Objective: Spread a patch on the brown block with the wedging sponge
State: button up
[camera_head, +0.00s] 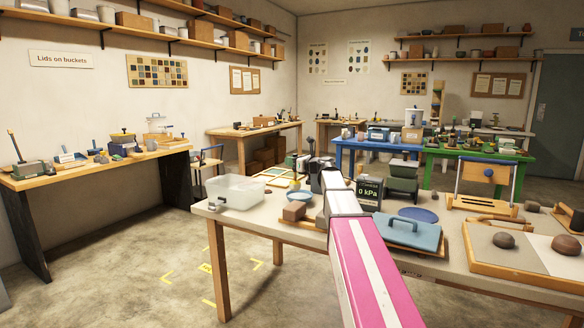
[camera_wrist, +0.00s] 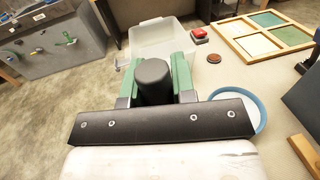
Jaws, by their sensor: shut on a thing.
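My gripper (camera_head: 318,176) is above the table, partly hidden by my own arm in the head view. In the wrist view its green fingers are shut on a thick black cylindrical thing (camera_wrist: 154,78), whose rounded top shows. Its lower part is hidden, so I cannot tell whether it is the wedging sponge. The bowl shows to the right in the wrist view (camera_wrist: 259,101). The brown block is not clear there.
A clear plastic tub (camera_head: 236,193) stands at the table's left end, with a green-panelled wooden frame (camera_wrist: 267,39) beyond. A gauge reading 0 kPa (camera_head: 369,193), a blue lidded thing (camera_head: 410,234) and a board with brown lumps (camera_head: 486,261) crowd the right.

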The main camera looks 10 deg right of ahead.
aim_at(298, 181)
dwell(0.3)
jog(key=shift+f, duration=0.75)
notch_tip(298, 181, down, 2)
jog(key=shift+f, duration=0.1)
jog(key=shift+v, duration=1)
jog(key=shift+s+d+f, duration=0.1)
jog(key=shift+s+d, duration=0.05)
jog(key=shift+d, duration=0.3)
jog(key=shift+f, duration=1)
